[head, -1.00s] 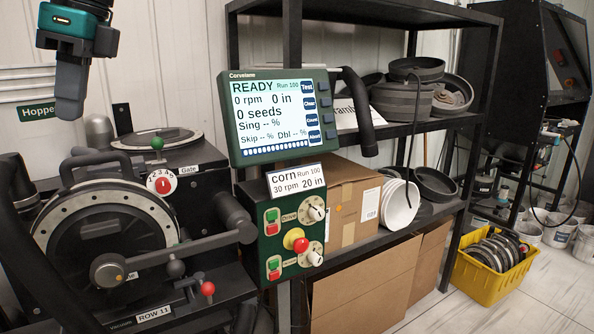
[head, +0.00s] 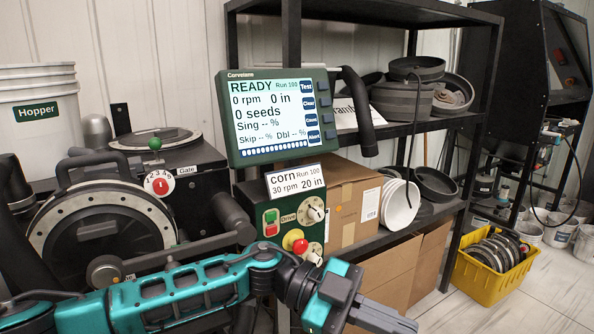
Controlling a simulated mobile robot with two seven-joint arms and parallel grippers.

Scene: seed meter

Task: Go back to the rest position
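My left arm comes in from the lower left and reaches across the front of the seed meter stand. Its gripper (head: 388,317) is at the bottom edge, right of the control box (head: 283,222), with dark fingers pointing right and down. Nothing shows held in it, but I cannot tell whether the fingers are apart. My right gripper is out of view. The monitor (head: 275,117) reads READY, 0 rpm and 0 seeds. The round seed meter (head: 103,235) is at the left; my arm hides its lower part and the lower control box.
A white Hopper bucket (head: 40,92) stands at the back left. A shelf rack (head: 425,125) with cardboard boxes (head: 352,205) and dark bowls stands behind the control box. A yellow crate (head: 478,287) sits on the floor at the right. Pale floor (head: 550,300) lies clear at the lower right.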

